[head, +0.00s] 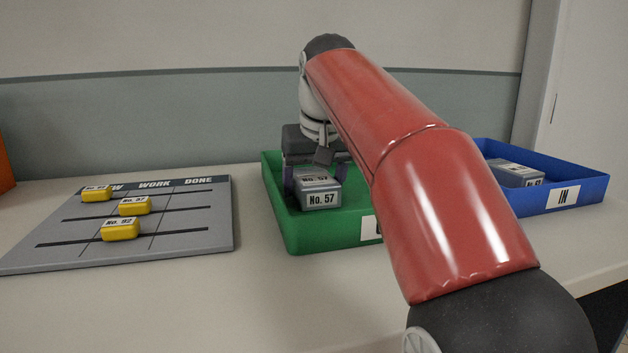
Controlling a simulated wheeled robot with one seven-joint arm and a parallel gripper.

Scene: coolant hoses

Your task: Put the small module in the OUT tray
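A small grey module (317,192) with a white label reading No. 57 is inside the outline of the green tray (290,234). The tray's front label is mostly hidden behind my arm, so its word cannot be read. My gripper (316,176) points down over this tray, with a dark finger on each side of the module. Whether the fingers press on the module or stand slightly apart from it cannot be told. Whether the module rests on the tray floor is also unclear.
A blue tray (588,190) labelled IN stands at the right with another grey labelled module (516,174) in it. A grey board (190,240) with several yellow numbered tags (121,230) lies at the left. The table front is clear.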

